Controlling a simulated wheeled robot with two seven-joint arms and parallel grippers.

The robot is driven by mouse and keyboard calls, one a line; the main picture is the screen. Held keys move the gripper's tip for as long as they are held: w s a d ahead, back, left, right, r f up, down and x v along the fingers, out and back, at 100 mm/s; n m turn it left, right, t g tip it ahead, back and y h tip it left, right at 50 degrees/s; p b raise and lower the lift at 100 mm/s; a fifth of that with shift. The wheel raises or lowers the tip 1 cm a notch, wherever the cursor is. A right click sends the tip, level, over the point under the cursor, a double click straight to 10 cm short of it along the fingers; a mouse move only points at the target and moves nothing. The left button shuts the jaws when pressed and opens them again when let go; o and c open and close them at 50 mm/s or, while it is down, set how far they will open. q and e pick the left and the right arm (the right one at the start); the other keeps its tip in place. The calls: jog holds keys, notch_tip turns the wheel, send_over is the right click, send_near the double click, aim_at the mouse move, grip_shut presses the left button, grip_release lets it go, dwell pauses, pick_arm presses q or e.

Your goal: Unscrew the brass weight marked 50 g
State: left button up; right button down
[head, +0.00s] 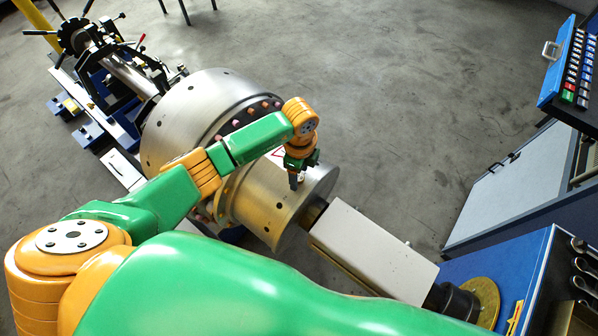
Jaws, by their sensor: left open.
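The large silver rotor (185,115) lies across the middle, with a narrower silver drum section (258,212) at its right end. A row of small pinkish and orange plugs (264,105) runs around the rotor's face. I cannot read any mark, and no weight can be picked out as the brass one marked 50 g. My left arm crosses in front of the rotor and hides part of its face. My left gripper (295,181) is open and points down at the upper right of the drum section; whether it touches is unclear. My right gripper is not visible.
A pale box-shaped housing (370,248) extends right from the drum. A blue bench (497,262) with hanging tools stands at lower right, and a blue button panel (574,70) at upper right. The shaft and its black supports (125,70) stand upper left.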

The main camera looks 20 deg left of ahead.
pick_arm(q)
grip_shut()
jog(key=shift+r+n+p, duration=0.2)
jog(key=shift+n+p, duration=0.15)
jog(key=shift+n, duration=0.05)
jog(key=n, duration=0.3)
jog(key=shift+f, duration=0.15)
jog(key=shift+w+r, duration=0.1)
jog(key=shift+r, duration=3.4)
